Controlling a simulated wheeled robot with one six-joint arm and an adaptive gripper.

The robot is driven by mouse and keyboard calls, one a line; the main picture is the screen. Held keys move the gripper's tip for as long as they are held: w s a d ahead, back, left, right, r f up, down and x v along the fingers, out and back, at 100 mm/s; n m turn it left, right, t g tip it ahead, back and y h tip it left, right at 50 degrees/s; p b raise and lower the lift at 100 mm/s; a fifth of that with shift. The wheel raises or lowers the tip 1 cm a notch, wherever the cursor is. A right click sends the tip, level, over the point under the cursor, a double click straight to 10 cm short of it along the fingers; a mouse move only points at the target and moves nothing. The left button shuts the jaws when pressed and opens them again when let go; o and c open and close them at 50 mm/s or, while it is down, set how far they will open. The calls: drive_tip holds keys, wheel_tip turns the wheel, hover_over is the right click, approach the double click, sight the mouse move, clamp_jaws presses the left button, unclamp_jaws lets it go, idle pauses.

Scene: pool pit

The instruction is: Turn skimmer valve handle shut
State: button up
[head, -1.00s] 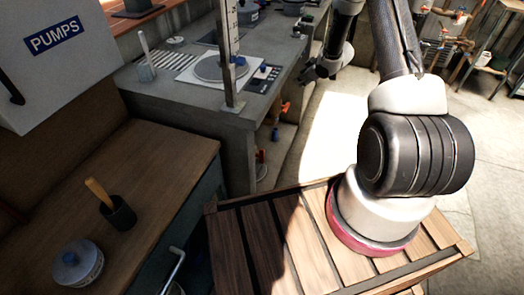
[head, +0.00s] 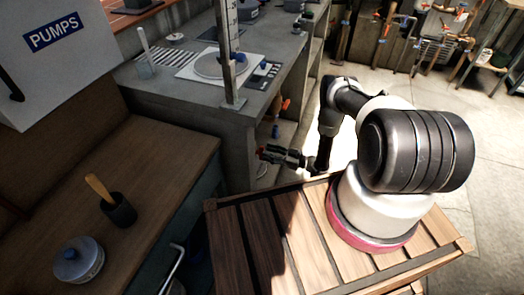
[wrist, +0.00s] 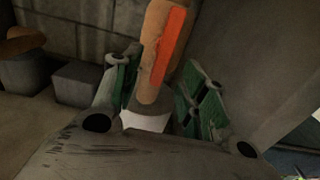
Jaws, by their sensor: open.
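An orange handle (wrist: 160,50) stands upright and slightly tilted in the wrist view, part bright and part in shade, above a pale collar (wrist: 147,120). My gripper (wrist: 163,78) is open, with one green-padded finger on each side of the handle; I cannot tell whether either touches it. In the head view my gripper (head: 264,153) is low beside the concrete bench, at a small red-orange part (head: 261,149) that it mostly hides. Another orange handle (head: 286,104) shows higher under the bench, with a blue part (head: 275,131) below it.
The concrete bench (head: 180,103) stands left of my arm, with a post (head: 229,60) at its corner. A wooden cabinet (head: 150,180) at left bears a lidded pot (head: 78,262) and a dark cup (head: 118,210). Open floor (head: 460,120) lies to the right.

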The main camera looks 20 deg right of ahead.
sight(262, 150)
drive_tip(key=shift+x, duration=2)
clamp_jaws()
